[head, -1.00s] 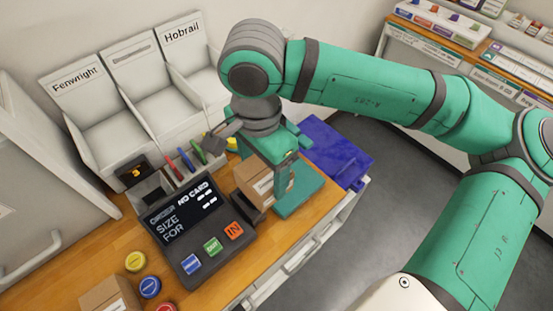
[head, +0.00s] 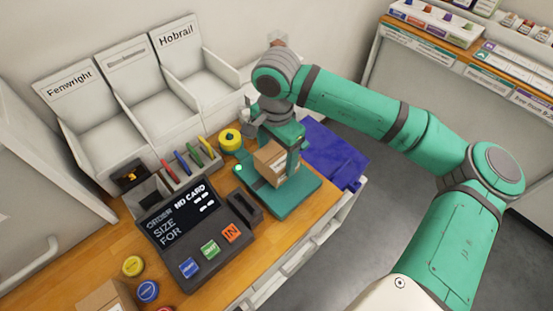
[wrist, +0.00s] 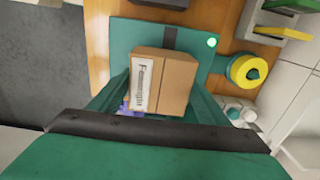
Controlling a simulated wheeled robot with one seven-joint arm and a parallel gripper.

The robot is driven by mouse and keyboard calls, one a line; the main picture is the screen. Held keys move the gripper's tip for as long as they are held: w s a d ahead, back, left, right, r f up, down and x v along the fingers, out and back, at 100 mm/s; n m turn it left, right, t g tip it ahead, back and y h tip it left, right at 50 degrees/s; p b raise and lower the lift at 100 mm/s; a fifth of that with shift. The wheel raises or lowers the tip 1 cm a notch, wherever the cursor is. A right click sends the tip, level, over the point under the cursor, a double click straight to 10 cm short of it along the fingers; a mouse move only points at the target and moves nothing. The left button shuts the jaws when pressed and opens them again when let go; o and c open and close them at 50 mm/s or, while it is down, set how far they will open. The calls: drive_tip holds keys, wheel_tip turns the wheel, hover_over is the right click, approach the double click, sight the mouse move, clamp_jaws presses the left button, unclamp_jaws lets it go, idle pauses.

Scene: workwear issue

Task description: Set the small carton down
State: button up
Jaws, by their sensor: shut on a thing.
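The plate (wrist: 135,38) has a dark strip and a lit green lamp at one corner. I cannot tell whether the carton's underside touches the plate.
A dark console (head: 190,235) with coloured buttons stands left of the plate. Labelled bins (head: 140,95) line the wall. Another carton (head: 108,296) lies front left. A blue crate (head: 335,155) is right.

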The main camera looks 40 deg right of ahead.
sight(276, 155)
drive_tip(key=shift+f, duration=1.05)
drive_tip(key=shift+f, duration=0.1)
drive_tip(key=o, duration=1.2)
wheel_tip(276, 155, up, 12)
drive_tip(key=shift+r, duration=0.15)
